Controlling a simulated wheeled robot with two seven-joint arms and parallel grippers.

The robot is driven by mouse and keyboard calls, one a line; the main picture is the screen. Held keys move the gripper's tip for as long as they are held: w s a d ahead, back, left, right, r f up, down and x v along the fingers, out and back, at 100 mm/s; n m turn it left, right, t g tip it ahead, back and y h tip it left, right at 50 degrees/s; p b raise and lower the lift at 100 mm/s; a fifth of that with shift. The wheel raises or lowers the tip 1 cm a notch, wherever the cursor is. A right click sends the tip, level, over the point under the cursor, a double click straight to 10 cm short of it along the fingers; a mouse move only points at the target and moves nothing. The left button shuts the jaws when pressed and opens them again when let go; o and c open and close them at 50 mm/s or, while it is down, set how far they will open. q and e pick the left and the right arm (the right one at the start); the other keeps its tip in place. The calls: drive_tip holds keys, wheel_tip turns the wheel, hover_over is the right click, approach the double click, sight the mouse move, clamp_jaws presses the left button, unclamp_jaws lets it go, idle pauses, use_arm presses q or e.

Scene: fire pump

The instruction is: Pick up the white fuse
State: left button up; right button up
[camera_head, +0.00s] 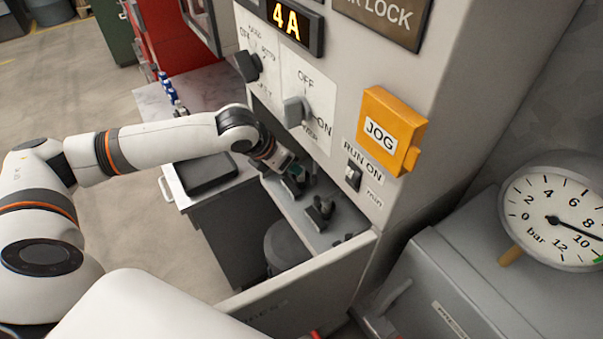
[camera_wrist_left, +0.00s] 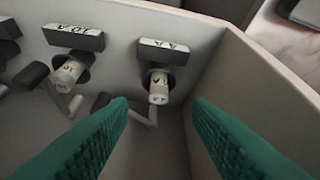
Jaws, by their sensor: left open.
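My left gripper (camera_head: 292,178) reaches into the open compartment below the panel switches. In the left wrist view its two green finger pads (camera_wrist_left: 158,125) are spread apart and empty. A white fuse (camera_wrist_left: 158,88) sits in a dark round holder on the compartment wall, between and beyond the fingertips, apart from both. A label block (camera_wrist_left: 164,52) is above it. A second white fuse (camera_wrist_left: 67,76) sits in another holder to the left, under a block that seems to read 10A. The fuses are not clear in the head view. My right gripper is not in view.
A lit display (camera_head: 287,18) reads 4A. Panel switches (camera_head: 296,111) and an orange JOG box (camera_head: 391,131) stand above the compartment. Its side wall (camera_wrist_left: 225,70) is close to the right finger. A pressure gauge (camera_head: 555,215) is at the right.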

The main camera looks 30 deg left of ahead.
sight(301, 177)
use_arm(q)
drive_tip(key=p+x, duration=0.1)
drive_tip(key=x, duration=0.5)
drive_tip(key=shift+w+d+p, duration=0.1)
drive_tip(key=shift+p, duration=0.2)
drive_tip(key=shift+c, duration=0.7)
clamp_jaws()
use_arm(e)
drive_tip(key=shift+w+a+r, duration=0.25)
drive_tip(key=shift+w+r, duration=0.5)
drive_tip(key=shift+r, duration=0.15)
